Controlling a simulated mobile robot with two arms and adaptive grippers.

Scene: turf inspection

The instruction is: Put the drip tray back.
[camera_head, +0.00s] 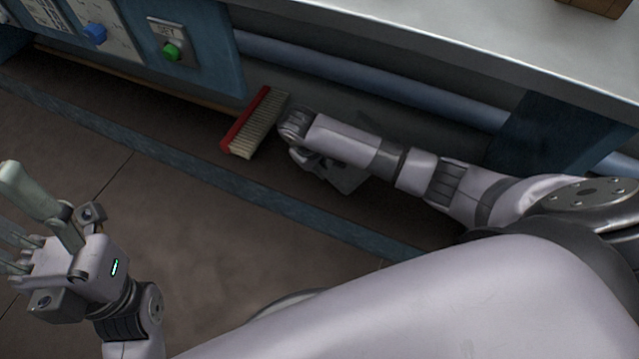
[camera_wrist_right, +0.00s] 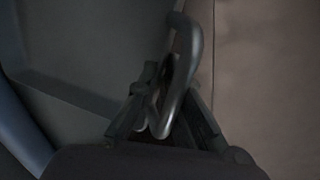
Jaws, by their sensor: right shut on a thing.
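My right gripper (camera_wrist_right: 163,100) is shut on a dark looped handle (camera_wrist_right: 186,48) in the right wrist view. I take it for the drip tray's handle, but I cannot make out the tray's outline. A grey surface (camera_wrist_right: 75,40) lies left of the handle. In the head view my right arm reaches left, low under the bench edge; its gripper (camera_head: 307,162) is mostly hidden by its own wrist. A small dark grey plate (camera_head: 347,178) shows just below that forearm; I cannot tell what it is. My left gripper (camera_head: 18,215) is open and empty at the left edge.
A red brush with pale bristles (camera_head: 256,123) lies close left of my right gripper. A blue pipe (camera_head: 375,82) runs beneath the grey bench top (camera_head: 430,30). A green button (camera_head: 171,50) and blue knob (camera_head: 94,33) are on the panel. The brown floor (camera_head: 200,235) is clear.

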